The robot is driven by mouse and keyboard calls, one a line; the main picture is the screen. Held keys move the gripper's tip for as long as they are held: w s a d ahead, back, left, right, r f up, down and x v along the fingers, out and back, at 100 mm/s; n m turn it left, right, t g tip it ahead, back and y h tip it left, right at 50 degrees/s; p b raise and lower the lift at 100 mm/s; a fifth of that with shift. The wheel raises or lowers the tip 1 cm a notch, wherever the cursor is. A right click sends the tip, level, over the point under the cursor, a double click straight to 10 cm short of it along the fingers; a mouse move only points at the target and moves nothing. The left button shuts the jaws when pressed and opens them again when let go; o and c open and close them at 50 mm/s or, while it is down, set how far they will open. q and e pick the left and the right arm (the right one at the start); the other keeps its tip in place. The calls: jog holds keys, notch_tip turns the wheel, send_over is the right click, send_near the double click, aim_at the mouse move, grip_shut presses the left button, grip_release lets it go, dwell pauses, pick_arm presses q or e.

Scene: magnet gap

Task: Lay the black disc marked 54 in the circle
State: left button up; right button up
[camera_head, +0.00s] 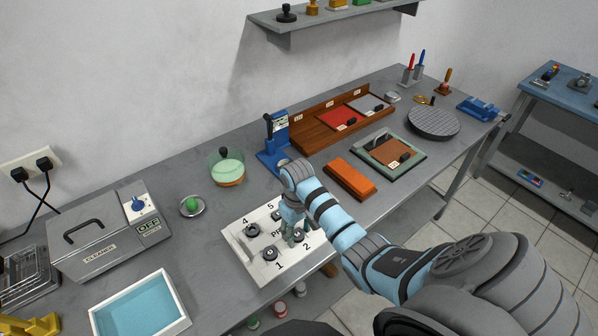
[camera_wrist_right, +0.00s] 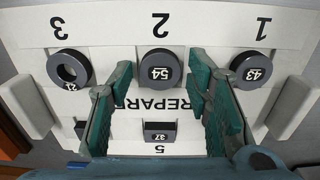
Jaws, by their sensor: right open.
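The black disc marked 54 (camera_wrist_right: 160,72) is a dark ring-shaped piece at the spot numbered 2 on the white board (camera_head: 243,262). My right gripper (camera_wrist_right: 158,84) is open, with its green fingers on either side of the disc in the right wrist view. I cannot tell whether they touch it. In the head view, my right gripper (camera_head: 291,234) points down over the board and partly hides the discs. No clearly marked circle can be made out in these frames. My left gripper is not in view.
Disc 21 (camera_wrist_right: 69,69) and disc 43 (camera_wrist_right: 250,70) flank disc 54. A piece marked 37 (camera_wrist_right: 158,134) is at spot 5. An orange block (camera_head: 350,178), a blue stand (camera_head: 276,145) and a green-framed board (camera_head: 418,157) are near the white board.

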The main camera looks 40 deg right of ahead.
aim_at(298, 234)
jog(key=shift+c, duration=0.2)
jog(key=c, duration=0.9)
jog(key=shift+r+p, duration=0.35)
jog(key=shift+r, duration=0.1)
notch_tip(298, 234, up, 3)
jog(key=shift+w+f+p, duration=0.1)
jog(key=shift+p, duration=0.4)
jog(key=shift+r, duration=0.7)
